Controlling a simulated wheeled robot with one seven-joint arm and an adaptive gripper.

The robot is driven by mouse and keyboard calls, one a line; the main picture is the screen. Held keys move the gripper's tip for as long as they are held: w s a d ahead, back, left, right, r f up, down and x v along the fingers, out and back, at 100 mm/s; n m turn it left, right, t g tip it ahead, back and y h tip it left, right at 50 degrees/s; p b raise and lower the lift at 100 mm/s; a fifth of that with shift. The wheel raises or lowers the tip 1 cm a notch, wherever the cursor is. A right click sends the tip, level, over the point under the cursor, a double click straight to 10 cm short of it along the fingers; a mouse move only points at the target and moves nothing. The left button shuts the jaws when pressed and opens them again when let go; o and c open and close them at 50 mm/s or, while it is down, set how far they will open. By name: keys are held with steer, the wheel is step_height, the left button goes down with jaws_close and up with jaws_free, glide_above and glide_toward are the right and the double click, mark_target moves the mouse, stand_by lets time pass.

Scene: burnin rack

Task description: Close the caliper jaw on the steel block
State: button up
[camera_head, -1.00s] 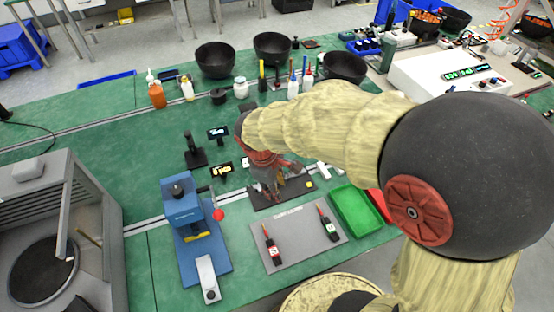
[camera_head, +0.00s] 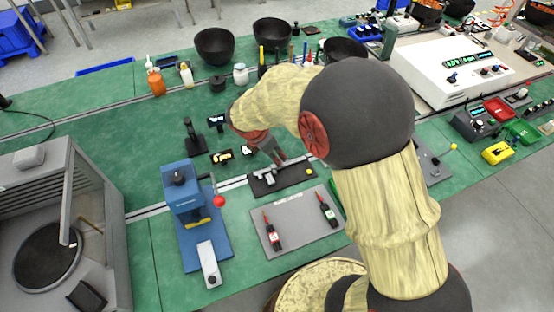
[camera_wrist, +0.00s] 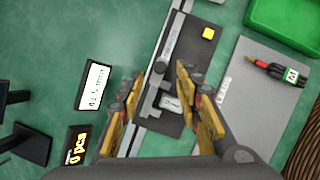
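The caliper (camera_wrist: 170,50) is a long grey bar along the left side of a black base plate in the wrist view. Its jaw part (camera_wrist: 151,95) lies between my fingers in the picture. A small pale grey block-like piece (camera_wrist: 174,103) with dark marks sits right beside it; I cannot tell for sure whether this is the steel block or part of the caliper. The black base (camera_head: 290,177) also shows in the head view. My gripper (camera_wrist: 160,88) is open, its fingers apart above the caliper, with nothing seen held. Whether a finger touches the caliper I cannot tell.
A grey mat (camera_head: 297,222) with two red-and-black probes lies nearby. A green tray (camera_wrist: 285,22) is at upper right. Small displays (camera_wrist: 95,86) stand left. A blue press (camera_head: 187,205) stands left of the base.

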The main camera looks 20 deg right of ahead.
mark_target(273, 167)
steer(key=b+x, duration=0.1)
steer(key=x, duration=0.3)
steer(key=shift+c, duration=0.9)
steer(key=c, duration=0.7)
steer(key=shift+a+r, duration=0.1)
steer(key=shift+a+p, duration=0.7)
steer(key=shift+p, duration=0.15)
steer(key=o, duration=0.9)
steer(key=v, duration=1.1)
steer(key=shift+a+r, duration=0.15)
steer(key=shift+r, duration=0.2)
